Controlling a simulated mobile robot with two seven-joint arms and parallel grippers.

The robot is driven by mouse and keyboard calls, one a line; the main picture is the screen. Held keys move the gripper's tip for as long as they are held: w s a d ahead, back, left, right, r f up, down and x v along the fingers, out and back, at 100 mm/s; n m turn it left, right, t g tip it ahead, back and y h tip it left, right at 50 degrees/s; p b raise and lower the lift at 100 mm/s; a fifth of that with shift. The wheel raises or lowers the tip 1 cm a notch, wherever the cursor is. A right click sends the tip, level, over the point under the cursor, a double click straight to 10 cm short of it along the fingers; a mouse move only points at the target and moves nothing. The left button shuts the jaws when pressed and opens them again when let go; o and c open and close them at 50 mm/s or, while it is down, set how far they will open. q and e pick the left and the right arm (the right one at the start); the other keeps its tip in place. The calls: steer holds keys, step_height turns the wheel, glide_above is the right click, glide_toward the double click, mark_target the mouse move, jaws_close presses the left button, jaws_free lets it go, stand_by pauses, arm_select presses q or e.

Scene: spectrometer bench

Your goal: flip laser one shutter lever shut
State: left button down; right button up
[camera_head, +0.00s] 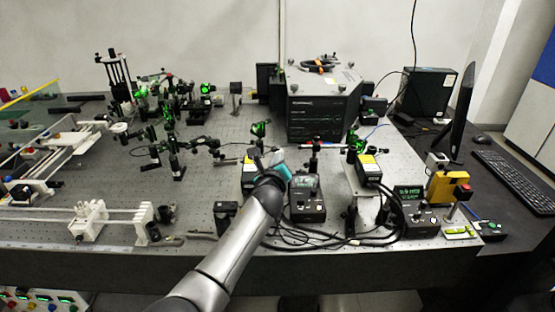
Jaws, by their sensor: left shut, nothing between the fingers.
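Two black laser heads with yellow labels stand on the optical bench (225,125): one left of centre (249,182), one to the right (369,170). I cannot tell by marking which is laser one. My left arm reaches up from the bottom, and my left gripper (259,158) is at the far end of the left laser head, partly covering it. The gripper is shut with nothing held. The shutter lever is too small or hidden behind the gripper, so its position cannot be told. My right gripper is out of view.
Control boxes (308,204) and (413,211) with loose black cables stand near the bench's front edge. A large black instrument (316,110) stands behind. Green-lit optics mounts crowd the left. A yellow box with a red button (447,187), monitor (462,110) and keyboard (514,178) are right.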

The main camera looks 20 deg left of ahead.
arm_select(q)
steer(key=shift+r, duration=0.25)
steer(key=shift+a+r+p, duration=0.1)
steer(key=shift+p, duration=0.25)
steer(key=n, duration=0.1)
steer(key=a+r+n+p, duration=0.1)
steer(key=r+n+t+h, duration=0.1)
steer(key=shift+s+a+r+n, duration=0.1)
steer(key=shift+s+a+n, duration=0.2)
steer(key=shift+a+n, duration=0.1)
steer(key=shift+s+a+r+n, duration=0.1)
steer(key=shift+a+r+n, duration=0.1)
steer(key=shift+n, duration=0.4)
steer(key=shift+a+r+n, duration=0.1)
steer(key=shift+a+n, duration=0.1)
steer(key=shift+n, duration=0.4)
steer(key=shift+s+a+n+t+b, duration=0.15)
steer(key=shift+n+t+b, duration=0.15)
steer(key=shift+n, duration=0.25)
steer(key=shift+w+a+n+t+b, duration=0.15)
steer(key=shift+n+t+b, duration=0.1)
steer(key=shift+n, duration=0.3)
steer(key=shift+s+r, duration=0.1)
steer(key=shift+r, duration=0.05)
